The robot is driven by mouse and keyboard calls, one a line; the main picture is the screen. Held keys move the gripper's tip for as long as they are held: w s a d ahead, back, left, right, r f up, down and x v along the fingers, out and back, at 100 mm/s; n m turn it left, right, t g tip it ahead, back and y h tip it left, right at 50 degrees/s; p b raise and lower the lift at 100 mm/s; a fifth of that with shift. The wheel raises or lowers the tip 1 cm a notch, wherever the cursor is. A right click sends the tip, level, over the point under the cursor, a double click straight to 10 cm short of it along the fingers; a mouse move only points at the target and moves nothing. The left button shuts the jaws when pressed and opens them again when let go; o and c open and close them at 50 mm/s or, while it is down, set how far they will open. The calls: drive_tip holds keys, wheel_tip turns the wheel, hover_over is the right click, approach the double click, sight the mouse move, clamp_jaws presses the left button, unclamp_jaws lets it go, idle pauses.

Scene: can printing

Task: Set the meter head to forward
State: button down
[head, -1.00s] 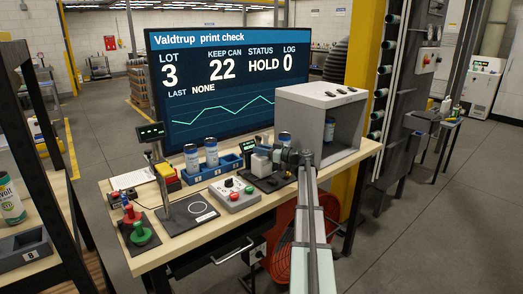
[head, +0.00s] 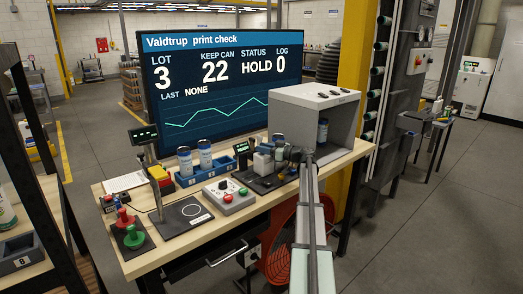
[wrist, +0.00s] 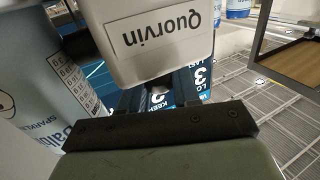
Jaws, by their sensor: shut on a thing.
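The meter head, a white block, shows in the head view (head: 262,160) on a dark base at the bench's right part. In the wrist view it fills the top middle (wrist: 155,35), with a "Quorvin" label that reads upside down. My gripper (head: 288,153) is at its right side in the head view. In the wrist view my gripper's dark bar (wrist: 160,128) lies just below the white block, and I am shut on it. The finger contact is mostly hidden. A small green-lit display (head: 241,148) stands left of the meter.
A can (wrist: 40,75) stands close by on the left in the wrist view. Two cans (head: 205,155) stand in a blue rack. A grey booth (head: 345,115) with a can inside stands just right. A button box (head: 228,196) is in front, left of my arm.

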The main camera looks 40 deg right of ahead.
drive_tip(key=c, duration=1)
unclamp_jaws()
drive_tip(key=shift+r, duration=0.3)
drive_tip(key=shift+c, duration=0.2)
drive_tip(key=shift+o, duration=0.7)
drive_tip(key=shift+f, duration=0.15)
drive_tip(key=v, duration=1.3)
drive_tip(key=shift+s, duration=0.4)
drive_tip(key=shift+d, duration=0.15)
